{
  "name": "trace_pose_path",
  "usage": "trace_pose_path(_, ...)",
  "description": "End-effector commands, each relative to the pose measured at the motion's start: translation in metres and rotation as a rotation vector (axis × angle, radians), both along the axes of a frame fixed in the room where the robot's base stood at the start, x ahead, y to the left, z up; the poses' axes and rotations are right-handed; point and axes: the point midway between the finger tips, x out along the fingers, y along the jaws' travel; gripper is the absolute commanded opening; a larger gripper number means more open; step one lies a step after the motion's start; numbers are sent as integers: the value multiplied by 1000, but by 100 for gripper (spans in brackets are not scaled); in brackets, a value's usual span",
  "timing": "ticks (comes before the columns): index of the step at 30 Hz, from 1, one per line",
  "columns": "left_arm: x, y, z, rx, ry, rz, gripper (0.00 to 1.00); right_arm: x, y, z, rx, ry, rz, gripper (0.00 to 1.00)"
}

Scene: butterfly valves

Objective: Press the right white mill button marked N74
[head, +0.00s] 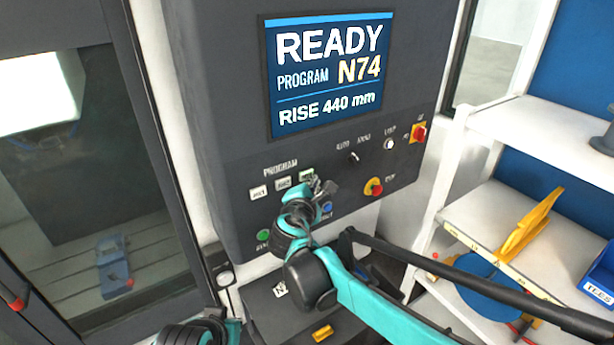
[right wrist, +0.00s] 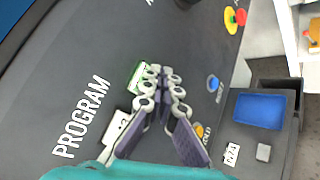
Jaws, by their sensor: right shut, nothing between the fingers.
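The grey control panel (head: 225,130) carries a row of three small white buttons under the word PROGRAM. The right white button (head: 307,176) shows green at its edge; its marking is too small to read surely. In the right wrist view this button (right wrist: 138,76) has a bright green rim and is partly hidden by my fingers. My right gripper (head: 325,189) is shut and empty, its fingertips (right wrist: 165,72) right at the button's side. Whether they touch it I cannot tell. Part of my left arm shows at the bottom edge; its fingers are not seen.
The screen (head: 330,70) reads READY, PROGRAM N74, RISE 440 mm. The left white button (head: 259,192) and middle white button (head: 283,184) are close by. A green button (head: 263,236), blue button (head: 327,208) and red knob (head: 374,187) surround the hand. Shelves (head: 530,125) stand at right.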

Motion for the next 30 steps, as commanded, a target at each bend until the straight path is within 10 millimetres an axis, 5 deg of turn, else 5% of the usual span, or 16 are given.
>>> trace_pose_path(18,0,0,4,0,0,0,0,-39,-28,0,0,1,-1,0)
trace_pose_path(30,0,0,4,0,0,0,0,-40,-29,0,0,0,0,0)
